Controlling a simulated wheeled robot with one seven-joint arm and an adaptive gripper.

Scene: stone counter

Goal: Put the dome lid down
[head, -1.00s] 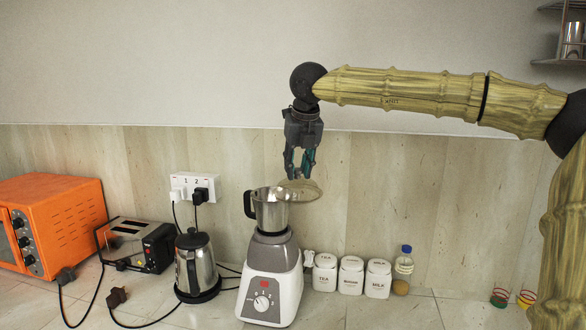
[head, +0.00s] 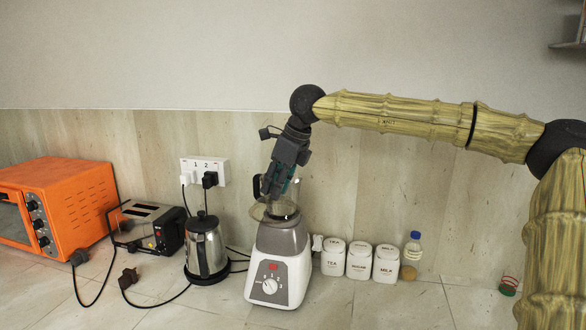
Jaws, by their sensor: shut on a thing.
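The dome lid (head: 260,211) is a thin, see-through tan disc in the head view. It is tilted and overlaps the blender jug (head: 290,207) in the picture; I cannot tell whether they touch. My gripper (head: 272,195) points down and slightly left, shut on the lid, in front of or over the jug. The gripper and lid hide much of the jug, whose dark handle shows at the left. The jug stands on the white and grey blender base (head: 279,264).
A steel kettle (head: 206,250), a black toaster (head: 145,228) and an orange oven (head: 62,205) stand at the left, with cords on the counter. White canisters (head: 359,262) and a bottle (head: 411,256) stand right of the blender. The front right counter (head: 400,308) is clear.

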